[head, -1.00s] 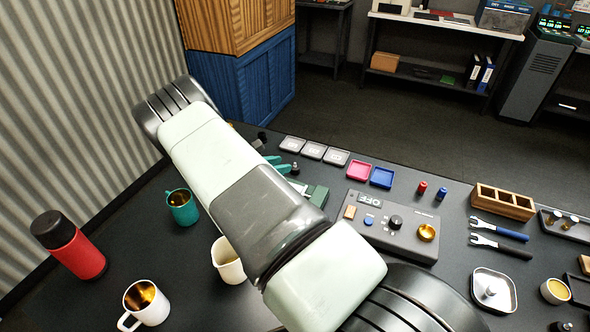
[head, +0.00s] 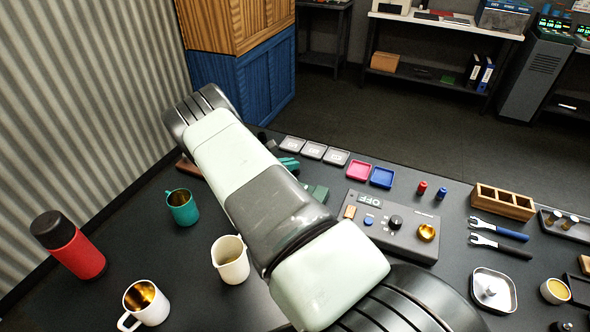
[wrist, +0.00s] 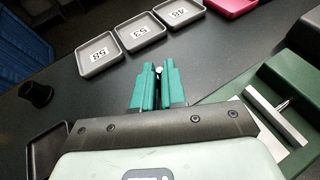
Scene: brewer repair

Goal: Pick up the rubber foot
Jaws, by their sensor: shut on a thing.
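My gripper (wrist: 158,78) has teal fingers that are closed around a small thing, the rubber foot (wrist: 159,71). Only a pale tip and a dark sliver of it show between the fingers in the wrist view; the rest is hidden. In the head view my gripper (head: 289,164) is at the back of the table, partly behind my arm, and the foot cannot be made out there. The fingers are in front of the numbered grey trays. I cannot tell whether the foot is clear of the table.
Grey numbered trays (wrist: 137,33) lie just beyond my gripper. A black flared piece (wrist: 37,94) stands to the left. A green fixture (wrist: 285,100) is at the right. A teal mug (head: 182,208) and white pitcher (head: 231,262) stand left of my arm.

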